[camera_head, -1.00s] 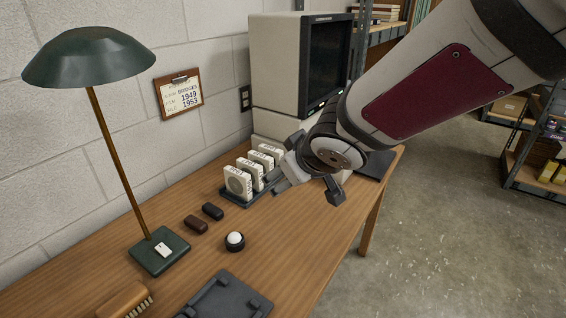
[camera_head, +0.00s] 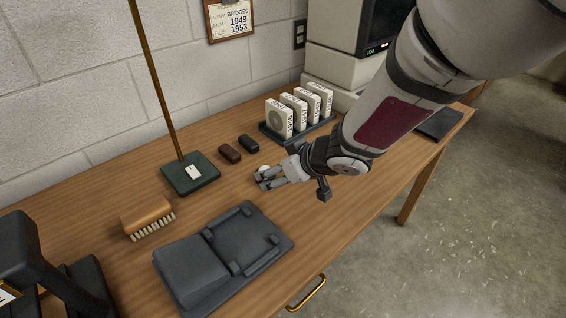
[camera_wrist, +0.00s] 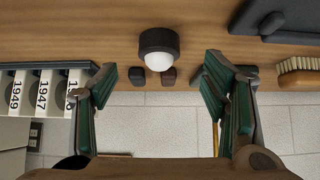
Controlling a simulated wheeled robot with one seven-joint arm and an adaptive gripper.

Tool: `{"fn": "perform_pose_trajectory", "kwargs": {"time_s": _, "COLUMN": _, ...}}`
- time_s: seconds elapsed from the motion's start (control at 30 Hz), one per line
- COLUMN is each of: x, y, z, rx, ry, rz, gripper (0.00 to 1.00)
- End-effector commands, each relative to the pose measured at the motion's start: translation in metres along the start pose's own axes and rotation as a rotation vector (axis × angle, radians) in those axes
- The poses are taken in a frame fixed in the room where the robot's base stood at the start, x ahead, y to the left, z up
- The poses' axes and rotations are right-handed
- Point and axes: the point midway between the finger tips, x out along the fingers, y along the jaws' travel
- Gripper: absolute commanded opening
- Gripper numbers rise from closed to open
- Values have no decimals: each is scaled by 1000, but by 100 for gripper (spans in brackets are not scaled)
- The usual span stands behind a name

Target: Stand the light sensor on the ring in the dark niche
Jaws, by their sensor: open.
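The light sensor, a white dome on a round black base (camera_wrist: 159,42), stands upright on the wooden desk. In the wrist view it lies ahead of and between my open fingers, with no visible contact. In the head view my gripper (camera_head: 265,180) is low over the desk at the sensor, and its fingers hide most of it; only part of the white dome (camera_head: 264,169) shows. My gripper also shows in the wrist view (camera_wrist: 157,74), its green-padded fingers spread and empty. I cannot make out the ring or the dark niche in either view.
Beside the sensor lie a brown block (camera_head: 229,153) and a black block (camera_head: 249,143). A lamp base (camera_head: 190,174), a brush (camera_head: 147,213), a dark hinged tray (camera_head: 262,246) and a rack of white boxes (camera_head: 270,138) surround it. Dark equipment (camera_head: 30,252) stands at lower left.

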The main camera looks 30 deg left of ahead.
Motion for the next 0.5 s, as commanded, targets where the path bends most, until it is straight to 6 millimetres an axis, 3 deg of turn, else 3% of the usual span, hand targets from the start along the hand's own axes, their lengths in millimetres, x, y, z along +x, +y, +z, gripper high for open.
{"fn": "perform_pose_trajectory", "kwargs": {"time_s": 0.23, "x": 18, "y": 0, "z": -1, "rx": -2, "ry": 0, "rz": -1, "gripper": 68}}
{"fn": "perform_pose_trajectory", "kwargs": {"time_s": 0.5, "x": 55, "y": 2, "z": -4, "rx": -2, "ry": -1, "rz": -1, "gripper": 68}}
